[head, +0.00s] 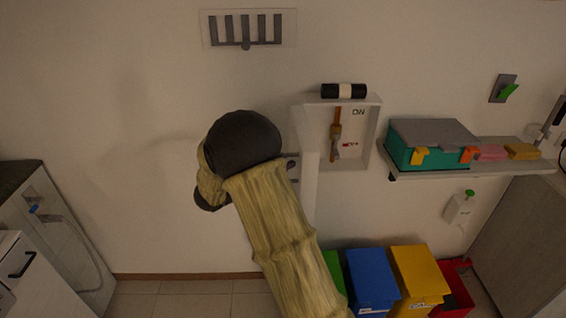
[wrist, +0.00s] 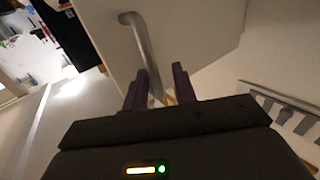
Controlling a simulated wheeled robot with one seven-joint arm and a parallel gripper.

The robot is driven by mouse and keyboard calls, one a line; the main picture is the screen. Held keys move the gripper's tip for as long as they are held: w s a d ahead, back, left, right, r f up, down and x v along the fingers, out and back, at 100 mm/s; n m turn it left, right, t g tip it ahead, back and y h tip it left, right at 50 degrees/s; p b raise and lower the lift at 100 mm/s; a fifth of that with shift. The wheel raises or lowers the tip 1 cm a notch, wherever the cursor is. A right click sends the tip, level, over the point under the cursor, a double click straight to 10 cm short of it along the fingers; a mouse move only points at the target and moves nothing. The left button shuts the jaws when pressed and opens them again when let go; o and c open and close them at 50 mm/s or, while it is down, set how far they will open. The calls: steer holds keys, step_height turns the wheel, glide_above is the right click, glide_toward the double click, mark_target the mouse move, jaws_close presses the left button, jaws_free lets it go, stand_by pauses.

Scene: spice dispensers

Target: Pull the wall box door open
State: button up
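The white wall box (head: 373,135) hangs on the wall in the head view with its inside showing. Its door (head: 310,185) stands swung out at the left side, seen nearly edge-on. In the wrist view the white door panel (wrist: 200,35) carries a grey bar handle (wrist: 140,42). My gripper (wrist: 161,88) has its two dark fingers apart, with the lower end of the handle between them, closer to the left finger. Whether they touch it I cannot tell.
A brush-like orange tool (head: 336,130) hangs inside the box, and a black and white roll (head: 344,91) sits on top. A shelf (head: 425,174) with a teal box (head: 400,150) is at the right. Blue (head: 371,280) and yellow (head: 418,275) bins stand below. Wall left of my arm is clear.

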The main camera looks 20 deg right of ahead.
steer(key=b+v, duration=0.3)
steer(key=v, duration=1.4)
steer(key=shift+d, duration=0.1)
